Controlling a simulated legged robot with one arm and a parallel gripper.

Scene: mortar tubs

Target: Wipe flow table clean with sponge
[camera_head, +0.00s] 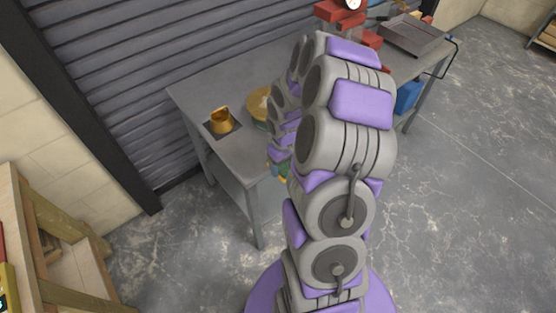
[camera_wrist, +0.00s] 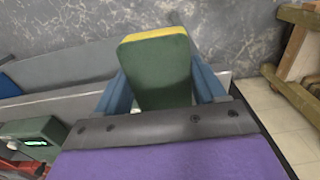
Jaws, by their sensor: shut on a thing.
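The sponge (camera_wrist: 155,72) has a green face and a yellow edge. In the wrist view my gripper (camera_wrist: 160,75) is shut on it, with a blue finger on each side. In the head view a bit of green and yellow shows beside my arm at the table's front edge; my arm hides most of the gripper there. A round brass-coloured disc (camera_head: 257,104), seemingly the flow table, is on the grey workbench (camera_head: 190,92), partly hidden by my arm. I cannot tell how clean its top is. The sponge appears apart from it.
A brass cone-shaped mould (camera_head: 222,120) stands on a dark plate left of the disc. A red apparatus with a dial (camera_head: 353,4) and a grey metal tray (camera_head: 414,34) are at the far right. A green device with a lit display (camera_wrist: 32,138) shows in the wrist view. Wooden shelving (camera_head: 55,235) is at left.

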